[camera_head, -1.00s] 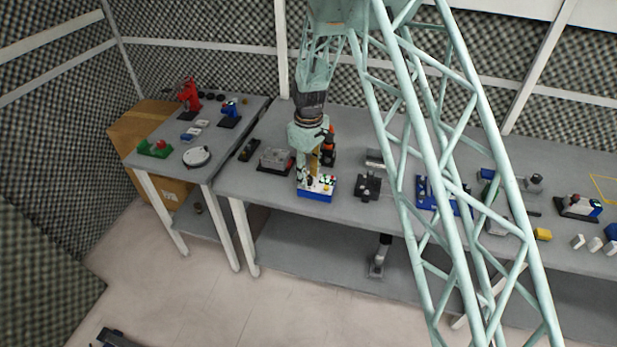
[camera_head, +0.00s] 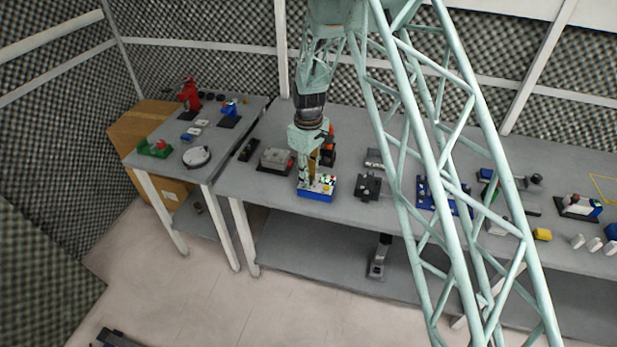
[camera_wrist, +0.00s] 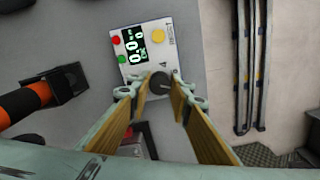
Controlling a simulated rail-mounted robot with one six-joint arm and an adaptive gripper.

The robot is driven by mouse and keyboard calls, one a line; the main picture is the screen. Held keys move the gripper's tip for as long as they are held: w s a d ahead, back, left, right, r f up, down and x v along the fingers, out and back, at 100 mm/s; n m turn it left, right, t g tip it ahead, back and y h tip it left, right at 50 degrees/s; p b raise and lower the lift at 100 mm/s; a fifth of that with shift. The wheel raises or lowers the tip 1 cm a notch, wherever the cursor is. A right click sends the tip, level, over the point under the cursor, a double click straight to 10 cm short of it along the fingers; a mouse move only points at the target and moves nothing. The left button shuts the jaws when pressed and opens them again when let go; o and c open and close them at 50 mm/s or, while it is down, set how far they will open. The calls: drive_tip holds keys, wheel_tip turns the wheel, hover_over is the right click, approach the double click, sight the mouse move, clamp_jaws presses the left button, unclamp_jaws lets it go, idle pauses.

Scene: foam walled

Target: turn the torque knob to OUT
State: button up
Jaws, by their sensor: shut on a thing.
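The torque device (camera_head: 315,195) is a small box with a blue front and white top on the long bench in the head view. In the wrist view its white panel (camera_wrist: 183,62) shows a dark display with green digits, a red and a green button on one side, and a yellow button. The dark round torque knob (camera_wrist: 160,83) sits at the panel's near edge. My gripper (camera_wrist: 160,86) is shut on the knob, with one tan finger pad on each side. The knob's markings are too small to read, so its setting is unclear.
An orange-and-black object (camera_wrist: 32,98) stands left of the panel in the wrist view. A grey box device (camera_head: 275,160) is left of the torque device, and a black fixture (camera_head: 368,187) is to its right. The bench's front edge is close by.

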drive_tip(key=shift+m+b, duration=0.3)
drive_tip(key=shift+m, duration=0.2)
drive_tip(key=m+b, duration=0.1)
drive_tip(key=m, duration=0.2)
drive_tip(key=shift+m+b, duration=0.85)
drive_tip(key=shift+m, duration=1.55)
drive_tip(key=o, duration=0.8)
drive_tip(key=shift+o, duration=0.2)
drive_tip(key=shift+r, duration=0.2)
wheel_tip(320, 180, up, 12)
drive_tip(key=shift+f, duration=0.2)
